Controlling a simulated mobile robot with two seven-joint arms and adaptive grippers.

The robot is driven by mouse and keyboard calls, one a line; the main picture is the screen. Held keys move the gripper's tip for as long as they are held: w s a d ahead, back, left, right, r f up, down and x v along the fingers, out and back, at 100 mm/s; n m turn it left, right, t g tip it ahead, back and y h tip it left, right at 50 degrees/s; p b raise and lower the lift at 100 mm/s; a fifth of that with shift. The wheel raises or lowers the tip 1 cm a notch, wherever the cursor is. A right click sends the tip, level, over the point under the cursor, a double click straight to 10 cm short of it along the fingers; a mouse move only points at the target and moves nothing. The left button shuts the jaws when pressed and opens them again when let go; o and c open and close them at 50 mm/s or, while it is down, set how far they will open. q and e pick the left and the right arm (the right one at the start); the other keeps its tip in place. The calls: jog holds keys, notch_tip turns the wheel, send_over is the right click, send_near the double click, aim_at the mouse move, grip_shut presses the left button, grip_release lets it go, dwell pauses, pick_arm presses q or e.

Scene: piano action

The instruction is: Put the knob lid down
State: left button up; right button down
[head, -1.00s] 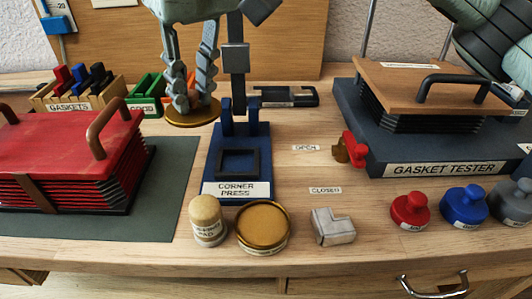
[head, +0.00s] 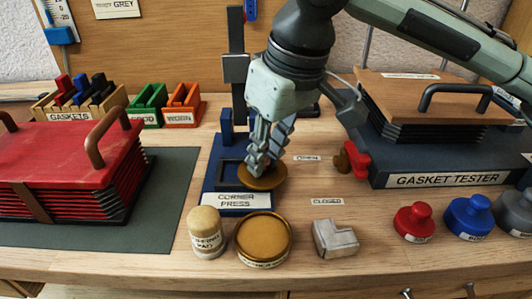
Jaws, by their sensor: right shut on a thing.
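The knob lid (head: 264,181), a round brass-coloured disc, is under my right gripper (head: 267,158), whose fingers are shut on its knob. The fingers hide the knob. The lid overlaps the right edge of the blue corner press (head: 212,190) in the head view; I cannot tell whether it touches anything below. A round brass-topped tin (head: 263,235) with a label stands in front of it, near the table's front edge. My left gripper is not in view.
A cream-topped pad jar (head: 206,228) stands left of the tin and a grey metal corner piece (head: 335,238) right of it. The gasket tester (head: 445,181) with its red knob (head: 357,158) is at right. Red bellows (head: 72,160) stand at left.

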aim_at(271, 174)
jog(key=c, duration=1.8)
grip_release()
jog(key=o, duration=0.4)
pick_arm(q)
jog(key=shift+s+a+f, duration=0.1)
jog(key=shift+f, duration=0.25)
pick_arm(e)
jog(key=shift+r, duration=0.15)
jog(key=v, duration=0.4)
jog(key=shift+r+p, duration=0.2)
jog(key=shift+p, duration=0.1)
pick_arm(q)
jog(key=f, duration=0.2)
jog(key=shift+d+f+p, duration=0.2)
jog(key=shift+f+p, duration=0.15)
pick_arm(e)
jog(key=v, duration=0.7)
jog(key=shift+s+d+r, duration=0.1)
jog(key=shift+s+r, duration=0.05)
jog(key=shift+r, duration=0.05)
